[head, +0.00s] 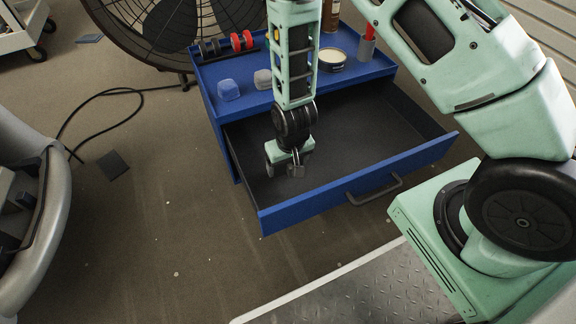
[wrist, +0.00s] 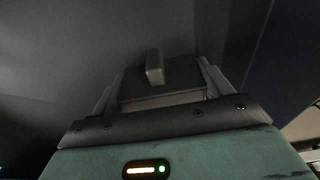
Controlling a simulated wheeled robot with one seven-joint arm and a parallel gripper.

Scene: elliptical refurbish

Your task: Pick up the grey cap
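The grey cap (head: 263,79) sits on the blue cabinet's top, right of a similar blue cap (head: 229,90) and just left of my forearm. My gripper (head: 293,166) points down inside the open drawer, below and in front of the grey cap and apart from it. In the wrist view, my gripper (wrist: 158,85) shows dark grey parts and a small upright grey tab against a dark background. The view is too dim to tell how far its fingers are apart. No cap can be made out there.
The blue drawer (head: 355,190) is pulled out from the cabinet. The cabinet top also holds red and dark dumbbells (head: 240,41), a round tin (head: 332,60) and a red item (head: 367,42). A large fan (head: 150,35) stands behind left. A cable (head: 75,125) lies on the floor.

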